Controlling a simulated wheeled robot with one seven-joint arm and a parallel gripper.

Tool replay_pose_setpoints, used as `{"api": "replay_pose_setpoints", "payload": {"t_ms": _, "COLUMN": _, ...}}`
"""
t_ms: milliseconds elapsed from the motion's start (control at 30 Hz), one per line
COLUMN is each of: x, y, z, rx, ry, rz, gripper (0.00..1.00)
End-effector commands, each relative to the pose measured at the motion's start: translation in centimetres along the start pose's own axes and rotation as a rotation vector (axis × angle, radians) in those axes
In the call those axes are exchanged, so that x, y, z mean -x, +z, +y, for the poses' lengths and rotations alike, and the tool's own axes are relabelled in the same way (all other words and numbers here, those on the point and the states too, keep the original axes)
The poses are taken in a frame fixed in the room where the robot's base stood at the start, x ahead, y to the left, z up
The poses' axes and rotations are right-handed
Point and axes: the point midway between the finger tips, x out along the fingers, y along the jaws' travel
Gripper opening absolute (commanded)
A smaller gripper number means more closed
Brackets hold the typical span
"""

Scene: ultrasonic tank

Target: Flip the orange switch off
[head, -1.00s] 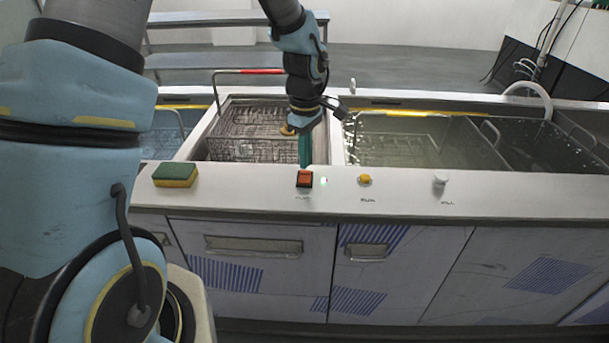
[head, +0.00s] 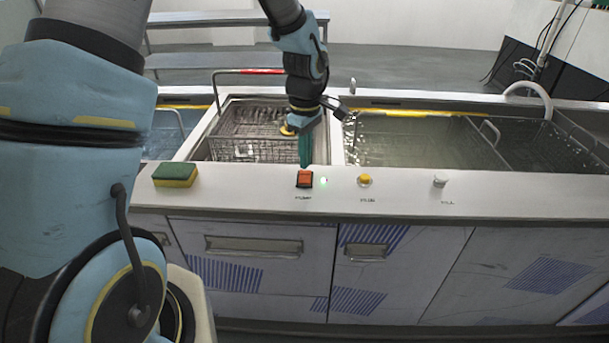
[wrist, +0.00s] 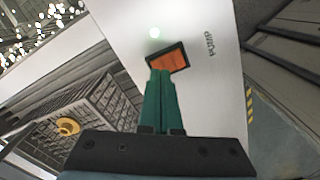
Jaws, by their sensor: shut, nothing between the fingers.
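The orange switch (head: 304,178) sits in a black frame on the white front ledge of the tank counter. In the wrist view the switch (wrist: 167,58) lies just beyond my fingertips, with the label PUMP beside it. My gripper (head: 305,163) points down at the back edge of the switch, its green fingers shut and empty. In the wrist view the fingertips (wrist: 160,73) overlap the near edge of the black frame; I cannot tell whether they touch it. A small green-white light (head: 323,180) glows right of the switch.
A yellow knob (head: 364,180) and a white knob (head: 440,181) stand to the right on the ledge. A green and yellow sponge (head: 175,174) lies to the left. A wire basket (head: 252,148) sits in the tank behind my gripper.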

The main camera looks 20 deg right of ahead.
Motion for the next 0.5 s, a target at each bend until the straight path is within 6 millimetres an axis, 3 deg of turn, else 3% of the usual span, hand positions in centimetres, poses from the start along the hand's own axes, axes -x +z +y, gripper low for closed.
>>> {"api": "replay_pose_setpoints", "payload": {"t_ms": 500, "x": -0.64, "y": 0.01, "z": -0.01, "rx": 0.000, "ry": 0.000, "rz": 0.000, "gripper": 0.00}}
